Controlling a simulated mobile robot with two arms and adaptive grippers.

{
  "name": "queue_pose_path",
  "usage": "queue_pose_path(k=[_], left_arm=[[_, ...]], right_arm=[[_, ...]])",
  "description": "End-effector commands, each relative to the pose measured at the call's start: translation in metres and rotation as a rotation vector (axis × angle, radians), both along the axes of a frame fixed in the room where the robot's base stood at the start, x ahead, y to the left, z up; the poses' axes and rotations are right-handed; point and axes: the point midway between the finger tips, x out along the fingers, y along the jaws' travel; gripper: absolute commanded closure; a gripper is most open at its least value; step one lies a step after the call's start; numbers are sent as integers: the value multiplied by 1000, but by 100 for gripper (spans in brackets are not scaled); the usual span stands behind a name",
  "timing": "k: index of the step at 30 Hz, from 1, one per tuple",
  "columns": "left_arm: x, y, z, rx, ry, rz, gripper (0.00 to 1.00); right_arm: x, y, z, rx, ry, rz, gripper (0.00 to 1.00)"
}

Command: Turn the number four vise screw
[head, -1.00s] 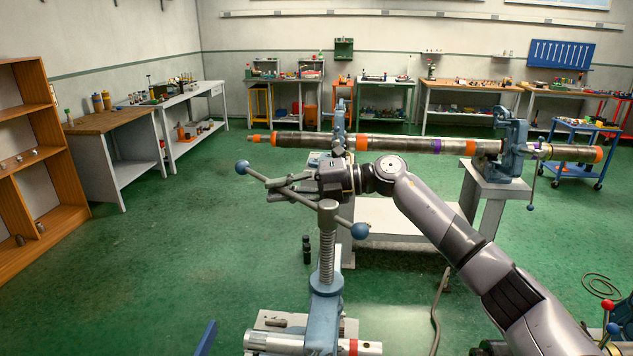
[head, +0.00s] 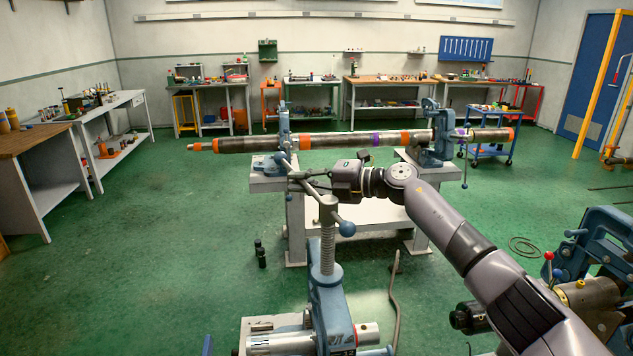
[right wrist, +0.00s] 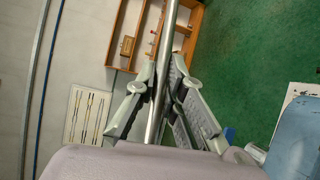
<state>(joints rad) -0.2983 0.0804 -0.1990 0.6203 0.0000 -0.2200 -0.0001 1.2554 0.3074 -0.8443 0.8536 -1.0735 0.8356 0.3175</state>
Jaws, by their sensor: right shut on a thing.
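The near vise (head: 329,300) stands at the bottom centre of the head view, with its upright threaded screw (head: 328,245). Its sliding handle bar (head: 322,203) passes through the screw head and slants from far left to near right, with a blue ball (head: 347,229) on the near end. My right gripper (head: 303,179) is shut on the far part of this bar. In the right wrist view the bar (right wrist: 158,100) runs between the two fingers. No readable number four shows on the vise. My left gripper is not in view.
Behind stands a bench (head: 268,183) with a long banded pipe (head: 340,140) held in vises. Another blue vise (head: 590,240) is at the right, behind my right arm. A cable (head: 397,300) lies on the floor. Green floor (head: 150,270) is clear at the left.

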Motion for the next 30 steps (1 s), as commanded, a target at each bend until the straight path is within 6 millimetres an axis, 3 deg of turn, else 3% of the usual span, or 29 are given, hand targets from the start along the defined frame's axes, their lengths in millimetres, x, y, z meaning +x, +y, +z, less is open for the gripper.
queue_pose_path(k=[1,15,16,24,30], left_arm=[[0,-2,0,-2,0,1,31],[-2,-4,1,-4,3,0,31],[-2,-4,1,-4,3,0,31],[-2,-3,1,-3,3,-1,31],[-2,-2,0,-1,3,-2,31]], right_arm=[[2,2,8,8,-11,-4,100],[3,5,10,10,-14,-7,100],[3,5,10,10,-14,-7,88],[3,5,7,8,-9,-5,70],[2,5,4,5,-5,-4,69]])
